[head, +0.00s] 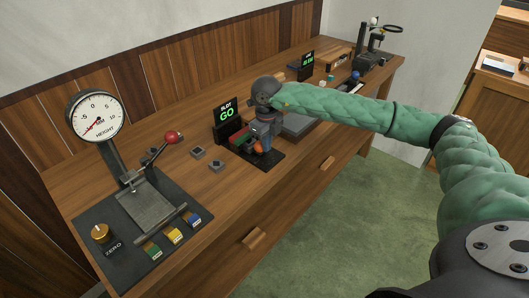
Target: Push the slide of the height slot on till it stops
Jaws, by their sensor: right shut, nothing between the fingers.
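The height slot (222,137) stands on a dark base plate on the workbench, with a small black display (226,112) behind it reading "SLOT GO" in green. Green and red parts show at the slot. An orange-red part (259,148) shows low by my right gripper, and I cannot tell whether it is the slide's knob. My right gripper (262,149) is shut with nothing held, pointing down at the right side of the slot. It hides part of the slot, and I cannot tell whether it touches the slide. My left gripper is out of view.
At the left stands a dial gauge (95,116) marked HEIGHT, with a red-knobbed lever (170,137) and coloured blocks (174,236) on its plate. Two small grey blocks (216,165) lie between gauge and slot. Another display (307,59) and a dark stand (373,45) are farther back.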

